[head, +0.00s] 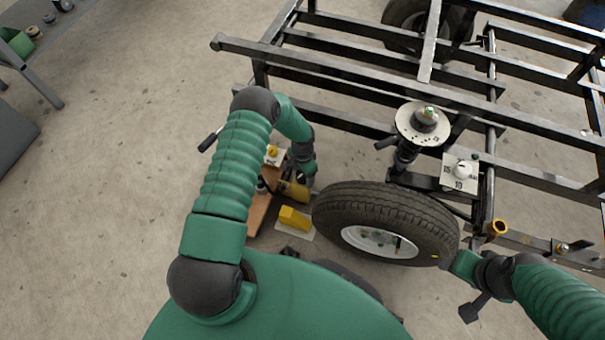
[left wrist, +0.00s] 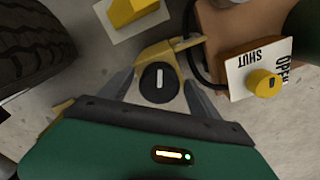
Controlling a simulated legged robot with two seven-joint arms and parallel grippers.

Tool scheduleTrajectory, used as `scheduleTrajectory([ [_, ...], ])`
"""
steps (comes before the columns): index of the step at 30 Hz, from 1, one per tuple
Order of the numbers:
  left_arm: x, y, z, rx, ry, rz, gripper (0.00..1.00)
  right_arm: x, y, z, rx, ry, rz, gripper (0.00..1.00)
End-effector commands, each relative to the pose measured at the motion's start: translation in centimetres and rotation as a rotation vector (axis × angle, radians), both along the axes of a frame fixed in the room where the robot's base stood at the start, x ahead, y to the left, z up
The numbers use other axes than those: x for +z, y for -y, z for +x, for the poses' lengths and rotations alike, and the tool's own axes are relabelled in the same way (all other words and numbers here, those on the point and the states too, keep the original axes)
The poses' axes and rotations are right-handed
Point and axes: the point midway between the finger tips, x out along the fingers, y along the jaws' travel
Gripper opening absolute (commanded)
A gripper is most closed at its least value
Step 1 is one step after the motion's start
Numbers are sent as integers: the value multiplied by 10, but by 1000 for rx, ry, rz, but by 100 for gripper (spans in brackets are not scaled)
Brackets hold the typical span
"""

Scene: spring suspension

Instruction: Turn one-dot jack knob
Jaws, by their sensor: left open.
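A round black knob (left wrist: 157,85) with a single white mark sits on a yellow jack body (left wrist: 172,52) in the left wrist view. My left gripper (left wrist: 158,79) is open, with one grey finger on either side of the knob. I cannot tell whether the fingers touch it. In the head view my left gripper (head: 304,176) reaches down beside the yellow jack (head: 294,191), left of the tyre, and the knob is hidden there. My right arm comes in at the lower right; its gripper's jaws are not clear.
A yellow knob (left wrist: 264,83) on an OPEN/SHUT plate is fixed to a brown box (left wrist: 222,30) close by. A yellow block (head: 293,217) stands beside the large tyre (head: 385,198). The black trailer frame (head: 340,75) fills the upper right.

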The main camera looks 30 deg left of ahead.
Motion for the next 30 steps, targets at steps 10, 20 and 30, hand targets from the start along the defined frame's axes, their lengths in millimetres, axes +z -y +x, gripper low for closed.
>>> scheduleTrajectory([
  [10,75,0,1,1,1,1,72,45,0,0,0,0,0,61],
  [20,155,-1,1,1,-1,0,72,83,0,0,0,0,0,61],
  [30,167,0,0,0,-1,-1,72,86,0,0,0,0,0,61],
])
